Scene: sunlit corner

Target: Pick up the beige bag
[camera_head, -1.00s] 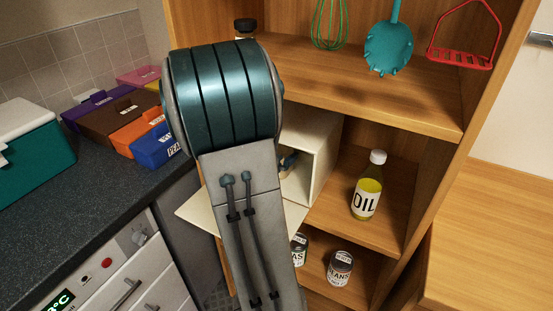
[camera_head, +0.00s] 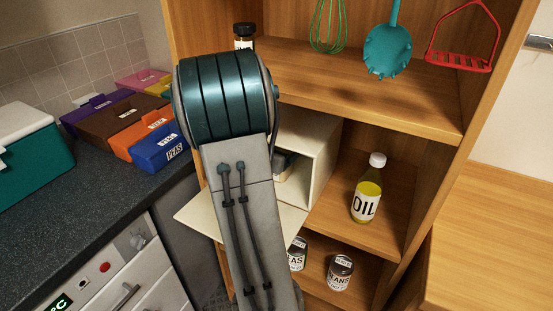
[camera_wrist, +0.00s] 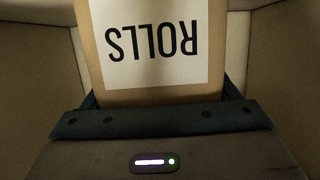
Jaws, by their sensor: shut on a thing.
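The beige bag (camera_wrist: 91,80) fills the upper middle of the wrist view, with a white label reading ROLLS upside down. My gripper (camera_wrist: 160,98) is shut on the bag, its dark fingers at either side of the bag's near edge. Cream walls stand to the left, right and behind in the wrist view. In the head view, my arm reaches into the cream box (camera_head: 322,170) on the shelf and hides the bag and most of my gripper.
The box's open flap (camera_head: 190,217) sticks out below my arm. An oil bottle (camera_head: 368,190) stands right of the box. Two cans, one of them labelled beans (camera_head: 340,273), stand on the lower shelf. A dark-lidded jar (camera_head: 243,36) stands above, behind my arm.

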